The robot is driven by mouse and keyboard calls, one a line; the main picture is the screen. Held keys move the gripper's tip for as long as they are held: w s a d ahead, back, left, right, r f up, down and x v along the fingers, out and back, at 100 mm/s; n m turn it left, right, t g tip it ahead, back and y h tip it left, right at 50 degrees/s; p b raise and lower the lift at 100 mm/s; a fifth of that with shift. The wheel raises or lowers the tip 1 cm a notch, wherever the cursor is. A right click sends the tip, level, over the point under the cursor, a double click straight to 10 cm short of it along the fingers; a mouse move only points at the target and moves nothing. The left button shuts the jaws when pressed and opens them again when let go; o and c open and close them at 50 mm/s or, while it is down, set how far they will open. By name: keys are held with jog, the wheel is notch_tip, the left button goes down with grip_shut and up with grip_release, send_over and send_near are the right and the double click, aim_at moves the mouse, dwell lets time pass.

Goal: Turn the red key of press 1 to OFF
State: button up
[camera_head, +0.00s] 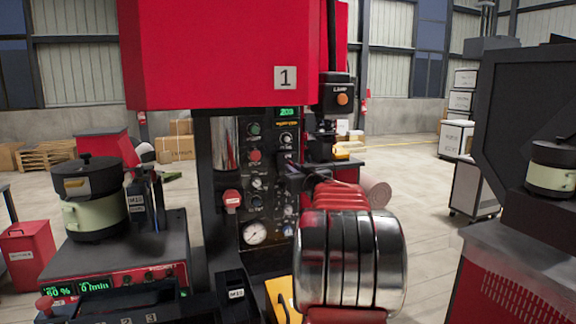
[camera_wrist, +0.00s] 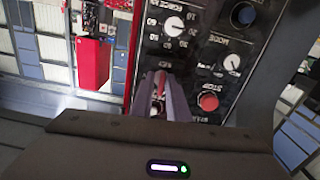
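Press 1 is the red machine with the number plate (camera_head: 285,77); its black control panel (camera_head: 268,215) faces me. My gripper (camera_head: 290,167) is at the upper right part of this panel and hides the key spot in the head view. In the wrist view, which looks upside down, my gripper (camera_wrist: 163,98) has its fingers close together at the KEY label. A small reddish piece, seemingly the red key (camera_wrist: 159,86), shows between or just behind the fingertips. Whether they press on it, and which way the key points, I cannot tell.
A red STOP button (camera_wrist: 208,102) sits close beside the fingers, with a dial (camera_wrist: 173,25) and a MODE knob (camera_wrist: 232,62) near. A pressure gauge (camera_head: 255,233) is low on the panel. A pot (camera_head: 92,195) stands at left, another machine (camera_head: 520,130) at right.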

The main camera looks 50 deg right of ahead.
jog(key=o, duration=0.3)
jog(key=shift+a+r, duration=0.1)
jog(key=shift+r, duration=0.05)
jog(key=v, duration=0.7)
dwell(0.5)
dwell(0.5)
